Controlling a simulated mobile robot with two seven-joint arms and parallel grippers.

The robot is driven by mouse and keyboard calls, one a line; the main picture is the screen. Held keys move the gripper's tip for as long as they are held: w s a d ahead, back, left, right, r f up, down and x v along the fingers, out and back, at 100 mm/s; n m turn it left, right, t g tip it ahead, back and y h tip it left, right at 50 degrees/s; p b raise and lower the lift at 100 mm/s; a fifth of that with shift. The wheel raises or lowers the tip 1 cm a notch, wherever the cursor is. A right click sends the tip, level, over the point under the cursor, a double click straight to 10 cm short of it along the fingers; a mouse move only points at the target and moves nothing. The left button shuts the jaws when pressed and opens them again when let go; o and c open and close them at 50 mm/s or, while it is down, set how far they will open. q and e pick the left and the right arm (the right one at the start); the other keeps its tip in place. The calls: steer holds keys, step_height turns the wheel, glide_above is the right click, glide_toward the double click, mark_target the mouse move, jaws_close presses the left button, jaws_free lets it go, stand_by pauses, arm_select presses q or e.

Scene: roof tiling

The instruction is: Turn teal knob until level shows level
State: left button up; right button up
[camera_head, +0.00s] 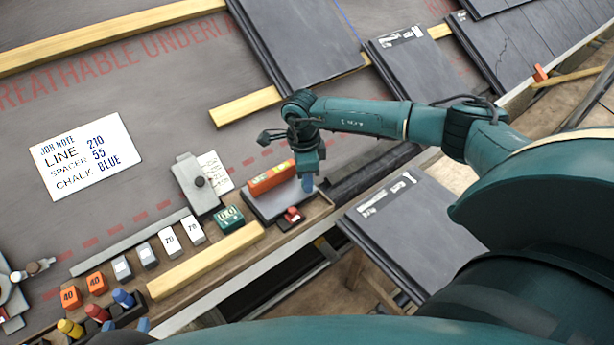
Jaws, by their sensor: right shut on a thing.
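The grey plate (262,207) lies on the wooden bench board, with an orange level (271,178) on it. The level's bubble is too small to read. A small teal display block (229,218) stands left of the plate; its white marking looks like 0.6, but is not clear. My right gripper (308,181) points down at the plate's right corner and is shut there. The teal knob is largely hidden by the fingers; a small blue piece shows under them. A red knob-like piece (292,215) sits at the plate's front edge.
White and orange blocks (97,283) and a yellow wood strip (205,260) line the board. Dark tiles (405,225) lie at right. A job note (85,157) lies on the underlay.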

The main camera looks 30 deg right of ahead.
steer(key=shift+w+a+r+n, duration=0.15)
steer(key=shift+r+n, duration=0.1)
steer(key=shift+n, duration=0.35)
steer(key=o, duration=0.7)
steer(key=shift+r, duration=0.1)
steer(key=shift+c, duration=0.2)
arm_select(q)
steer(key=shift+s, duration=0.1)
arm_select(e)
steer(key=o, duration=0.3)
steer(key=shift+f, duration=0.2)
arm_select(q)
steer(key=shift+s+a+r+n+g+p, duration=0.2)
steer(key=shift+r+p, duration=0.2)
steer(key=shift+p, duration=0.25)
steer(key=shift+s+a+r+n+g+p, duration=0.2)
steer(key=shift+r+p, duration=0.15)
steer(key=shift+p, duration=0.25)
arm_select(e)
step_height(320, 180, up, 13)
steer(key=shift+a+r, duration=0.15)
steer(key=shift+a, duration=0.15)
arm_select(q)
steer(key=shift+s, duration=0.1)
